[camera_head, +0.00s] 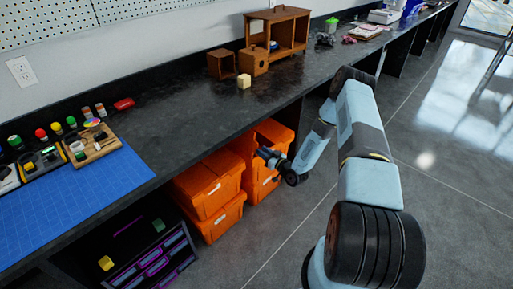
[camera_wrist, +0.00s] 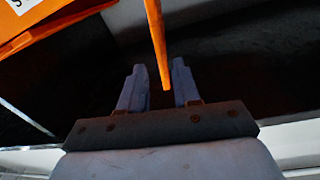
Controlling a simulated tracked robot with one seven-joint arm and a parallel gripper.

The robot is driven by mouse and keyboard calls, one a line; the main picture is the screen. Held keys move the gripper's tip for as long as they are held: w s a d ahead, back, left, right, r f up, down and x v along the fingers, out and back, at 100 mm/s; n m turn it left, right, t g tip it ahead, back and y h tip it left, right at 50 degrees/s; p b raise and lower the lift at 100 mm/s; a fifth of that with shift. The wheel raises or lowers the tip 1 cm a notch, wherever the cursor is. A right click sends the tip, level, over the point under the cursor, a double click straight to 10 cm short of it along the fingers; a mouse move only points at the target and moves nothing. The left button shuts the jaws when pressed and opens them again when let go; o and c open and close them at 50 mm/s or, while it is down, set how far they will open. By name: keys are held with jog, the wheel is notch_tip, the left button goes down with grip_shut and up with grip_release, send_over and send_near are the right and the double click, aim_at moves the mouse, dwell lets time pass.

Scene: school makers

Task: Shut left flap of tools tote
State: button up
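Orange lidded totes stand in two stacks under the bench. The upper tote of the farther stack (camera_head: 243,148) is beside my gripper (camera_head: 263,153), and its flap positions are hard to tell in the head view. In the wrist view, my gripper (camera_wrist: 159,66) is open, with its two grey-blue fingers apart. A thin orange strip (camera_wrist: 156,28), seemingly a flap edge, comes down from the top into the gap between the fingers. I cannot tell whether it touches them. An orange tote with a white label (camera_wrist: 58,22) fills the wrist view's upper left.
The nearer orange stack (camera_head: 207,186) stands left of my gripper. The dark bench top (camera_head: 190,130) overhangs the totes. A drawer unit (camera_head: 155,262) stands at the lower left. Grey floor (camera_head: 450,180) to the right is clear.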

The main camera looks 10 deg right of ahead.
aim_at(256, 146)
jog(key=shift+x, duration=2.6)
grip_shut()
